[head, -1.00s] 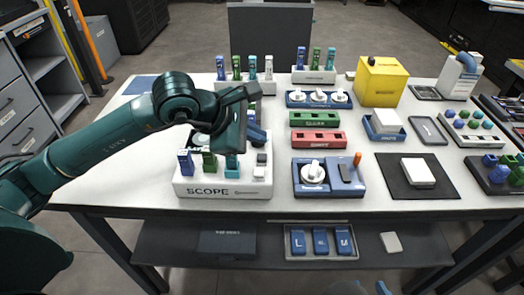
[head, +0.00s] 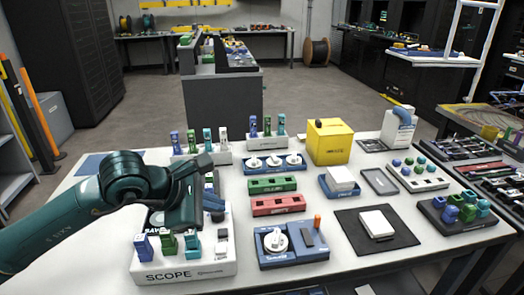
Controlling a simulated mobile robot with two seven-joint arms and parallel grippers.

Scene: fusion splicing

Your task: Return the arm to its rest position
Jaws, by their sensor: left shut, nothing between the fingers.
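My left arm comes in from the left, and its dark green left gripper (head: 187,212) hangs just above the back of the white SCOPE block (head: 212,268). The gripper is shut and empty; its fingertips are hard to make out against the block. It hides part of the block and whatever stands behind it. Blue, green and teal pieces stand upright in the block's front row. My right gripper is not in view.
Behind are white racks (head: 218,157) of coloured pieces, a blue three-dial holder (head: 275,170), green and red trays and a yellow box (head: 330,140). A blue dial unit (head: 290,257) and a black mat (head: 347,222) lie right of the block. The table's left side has some bare room.

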